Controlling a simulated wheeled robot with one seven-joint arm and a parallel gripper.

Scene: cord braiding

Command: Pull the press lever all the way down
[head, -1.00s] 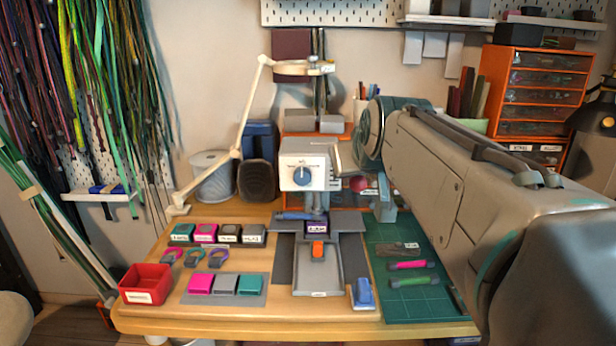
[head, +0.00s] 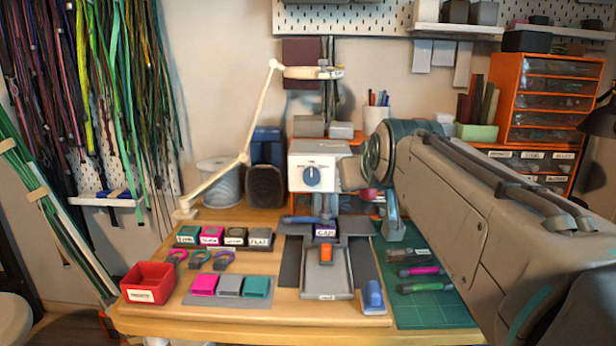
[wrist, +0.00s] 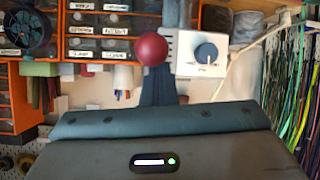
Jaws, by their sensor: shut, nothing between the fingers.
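The press (head: 315,165) is a white head with a blue dial, standing at the back middle of the table. It also shows in the wrist view (wrist: 185,65). Its lever ends in a dark red ball knob (head: 369,194) at the press's right side, partly covered by my arm. In the wrist view the knob (wrist: 152,49) is in front of the drawers. My gripper (head: 394,228) points down, just right of the knob in the head view. Its fingers are shut and empty. In the wrist view the finger (wrist: 165,92) overlaps the knob's edge; whether they touch cannot be told.
A grey slide with an orange piece (head: 326,254) lies below the press. A red bin (head: 148,282), coloured blocks and rings are at left. A green mat (head: 430,312) with tools is at right. A lamp arm (head: 257,115) rises left of the press.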

